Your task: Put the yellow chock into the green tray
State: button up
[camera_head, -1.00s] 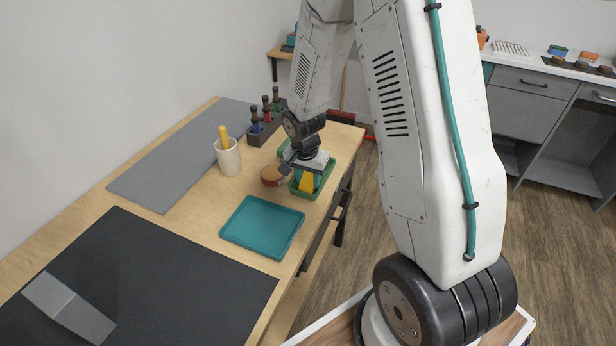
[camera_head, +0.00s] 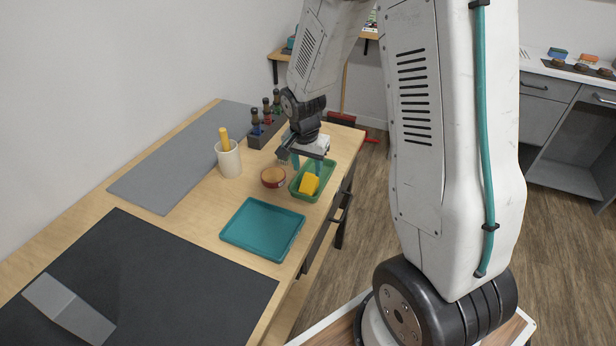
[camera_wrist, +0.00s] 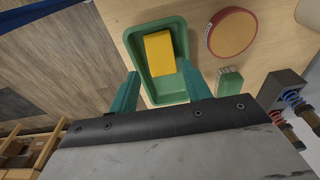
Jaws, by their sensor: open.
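The yellow chock (camera_head: 309,184) lies inside the green tray (camera_head: 329,180) near the right edge of the workbench. In the wrist view the chock (camera_wrist: 159,54) rests on the floor of the tray (camera_wrist: 172,96), towards the tray's upper end. My gripper (camera_head: 308,164) is above the tray's far end. In the wrist view my gripper's teal fingers (camera_wrist: 160,90) are spread wide and empty, with the chock beyond their tips and apart from them.
A round reddish-brown tin (camera_head: 272,178) stands just left of the tray. A teal tray (camera_head: 262,228) lies nearer, empty. A cream cup (camera_head: 228,160) with a yellow handle and a screwdriver rack (camera_head: 262,136) stand behind. A small green brush (camera_wrist: 230,82) lies beside the tray.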

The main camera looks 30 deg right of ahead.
jog(key=s+a+r+n, duration=0.2)
jog(key=s+r, duration=0.3)
jog(key=r, duration=0.4)
jog(key=s+a+r+n, duration=0.3)
jog(key=s+r, duration=0.2)
jog(key=r, duration=0.4)
jog(key=s+a+r+n, duration=0.2)
jog(key=s+n, duration=0.1)
jog(key=s, duration=0.5)
jog(key=s+a+r+n+y, duration=0.1)
jog(key=s+a+r+n, duration=0.1)
jog(key=s, duration=0.6)
jog(key=shift+s+r+n, duration=0.2)
jog(key=shift+r+n, duration=0.4)
